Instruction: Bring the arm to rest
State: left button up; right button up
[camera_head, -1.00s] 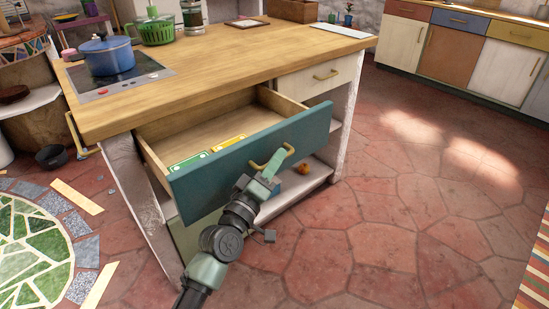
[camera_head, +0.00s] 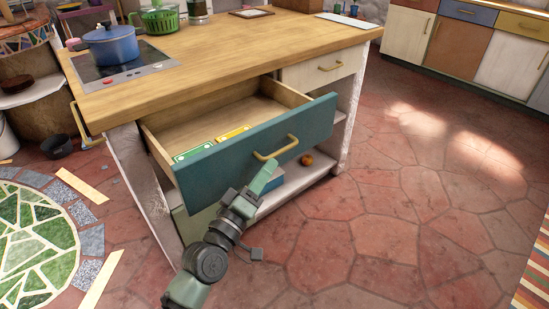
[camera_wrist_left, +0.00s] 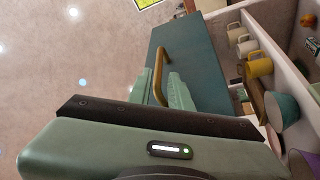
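My left gripper (camera_head: 264,178) is just below and in front of the brass handle (camera_head: 276,149) of the teal drawer (camera_head: 235,165). In the left wrist view the fingers (camera_wrist_left: 161,90) stand apart with the handle (camera_wrist_left: 163,65) showing between and beyond them. The fingers hold nothing that I can see. The drawer is pulled out from the island counter (camera_head: 200,62). A green packet (camera_head: 194,153) and a yellow packet (camera_head: 233,132) lie inside it, near its front. My right gripper is not in view.
Open shelves below the drawer hold several cups, seen in the left wrist view, including a yellow one (camera_wrist_left: 258,68). The tiled floor (camera_head: 400,220) at right is clear.

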pick_arm(q)
jog(key=shift+s+a+f, duration=0.15)
jog(key=shift+s+a, duration=0.15)
jog(key=shift+s, duration=0.25)
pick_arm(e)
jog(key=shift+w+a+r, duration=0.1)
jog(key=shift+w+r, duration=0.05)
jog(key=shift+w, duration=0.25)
